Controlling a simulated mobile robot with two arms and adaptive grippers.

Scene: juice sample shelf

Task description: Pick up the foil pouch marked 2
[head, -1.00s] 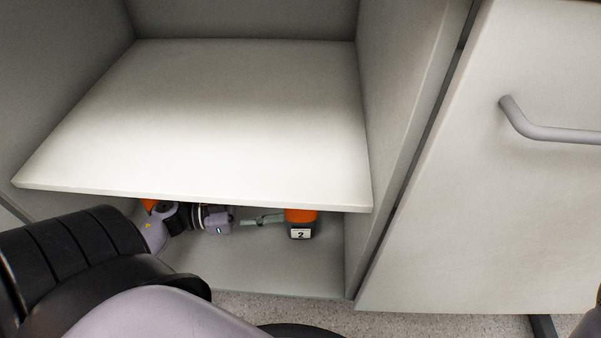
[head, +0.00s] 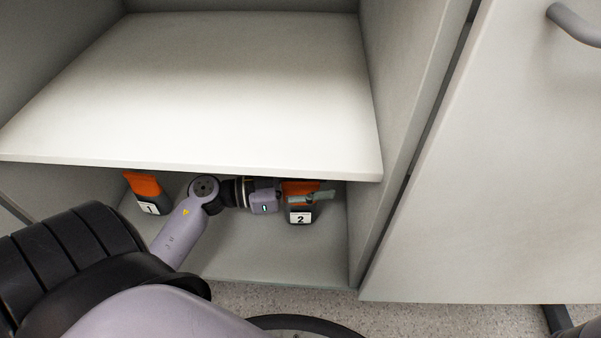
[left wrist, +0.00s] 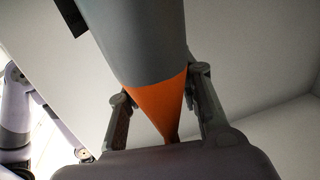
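The foil pouch marked 2 (head: 299,217) stands upright on the lower floor of the cabinet, grey with an orange top and a white label. My left gripper (head: 311,195) reaches it from the left under the shelf board, one finger crossing in front of its orange part. In the left wrist view the pouch (left wrist: 155,100) lies between the two fingers of my left gripper (left wrist: 160,84). The fingers are spread to either side of it, close to its surface. I see no clear grip on it. My right gripper is not in view.
Another orange and grey pouch, marked 1 (head: 149,207), stands at the left on the cabinet floor, behind my left arm. The shelf board (head: 220,95) hangs close above and is empty. The cabinet's right wall (head: 365,235) is a short way right of pouch 2.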

